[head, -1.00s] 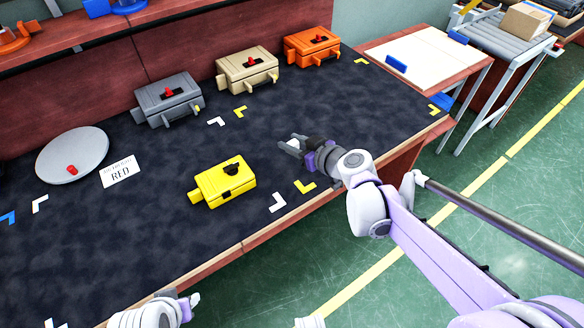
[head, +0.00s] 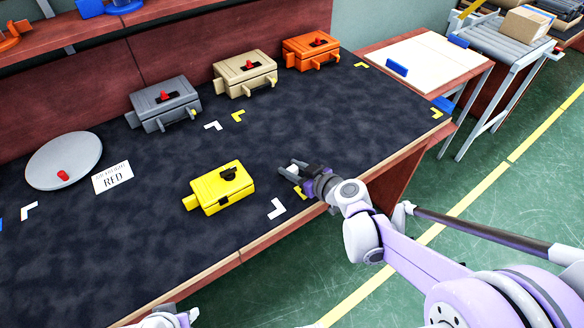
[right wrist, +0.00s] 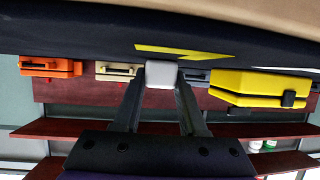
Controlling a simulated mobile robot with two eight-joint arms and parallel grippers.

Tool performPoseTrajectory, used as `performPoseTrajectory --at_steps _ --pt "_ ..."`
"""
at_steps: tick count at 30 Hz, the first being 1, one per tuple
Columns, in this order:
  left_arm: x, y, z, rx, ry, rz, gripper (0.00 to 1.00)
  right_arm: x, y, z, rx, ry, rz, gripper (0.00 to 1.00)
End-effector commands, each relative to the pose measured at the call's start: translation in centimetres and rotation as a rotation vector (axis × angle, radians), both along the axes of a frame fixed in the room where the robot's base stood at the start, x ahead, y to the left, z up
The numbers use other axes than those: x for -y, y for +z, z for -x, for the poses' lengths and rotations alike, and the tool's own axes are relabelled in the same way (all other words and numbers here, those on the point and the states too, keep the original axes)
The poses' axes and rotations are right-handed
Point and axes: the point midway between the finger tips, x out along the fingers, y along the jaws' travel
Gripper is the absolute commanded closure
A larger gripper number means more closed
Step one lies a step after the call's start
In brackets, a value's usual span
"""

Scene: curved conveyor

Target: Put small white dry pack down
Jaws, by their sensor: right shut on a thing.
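The small white dry pack (right wrist: 161,75) is pinched between the fingertips of my right gripper in the right wrist view. In the head view my right gripper (head: 289,170) is over the dark table mat (head: 330,110), right of the yellow case (head: 221,188), and the pack cannot be clearly made out there. The wrist picture is upside down; the pack appears close to the mat, near a yellow corner mark (right wrist: 185,51). Whether it touches the mat I cannot tell. My left gripper (head: 190,315) barely shows at the bottom edge.
Grey (head: 163,103), tan (head: 245,74) and orange (head: 311,50) cases stand along the back. A round grey lid (head: 64,160) and a "RED" card (head: 113,178) lie at left. A white corner mark (head: 277,209) is near the front edge. The mat right of my gripper is clear.

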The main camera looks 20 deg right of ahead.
Motion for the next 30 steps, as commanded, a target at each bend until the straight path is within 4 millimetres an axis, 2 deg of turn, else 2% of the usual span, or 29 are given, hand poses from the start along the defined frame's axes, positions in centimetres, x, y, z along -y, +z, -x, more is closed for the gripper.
performPoseTrajectory --at_steps 1,6,18,26,30 --pt "0.0 -0.1 0.0 0.000 0.000 0.000 0.56 0.0 -0.2 0.0 0.000 0.000 0.000 0.57" --pt "0.0 -0.1 0.0 0.000 0.000 0.000 0.56 0.0 -0.1 0.0 0.000 0.000 0.000 0.29" --pt "0.0 -0.7 -0.1 -0.002 0.000 0.000 0.56 0.1 -0.2 0.2 0.000 -0.001 0.000 0.29" --pt "0.0 2.0 0.2 0.007 0.000 0.000 0.56 2.3 2.8 4.2 0.001 -0.004 0.000 0.29" --pt "0.0 2.7 0.2 0.009 0.000 0.000 0.56 3.4 3.7 6.5 0.002 -0.004 0.001 0.29"
